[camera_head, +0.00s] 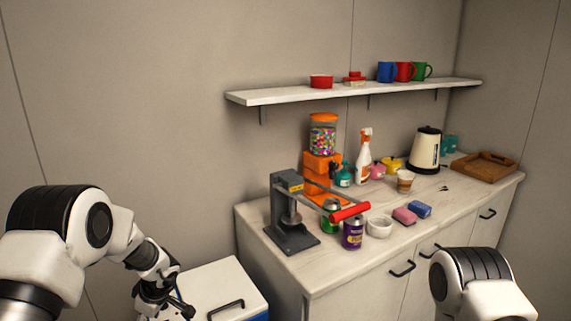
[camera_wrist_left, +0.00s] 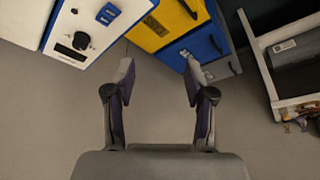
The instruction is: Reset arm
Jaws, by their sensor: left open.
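My left arm comes in from the left in the head view, bent downward. Its gripper (camera_head: 178,308) is low at the bottom edge, beside the white-lidded box. In the left wrist view my left gripper (camera_wrist_left: 160,88) is open, its two fingers well apart with nothing between them and bare grey floor below. My right arm (camera_head: 478,285) shows only as a white and black link at the bottom right of the head view. The right gripper is out of frame.
A white-lidded box (camera_head: 222,287) stands left of the counter (camera_head: 340,275). The counter holds a can press (camera_head: 290,225), a purple can (camera_head: 353,232), sponges and a kettle (camera_head: 426,150). A shelf (camera_head: 300,93) hangs above. Blue and yellow boxes (camera_wrist_left: 165,22) border the floor.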

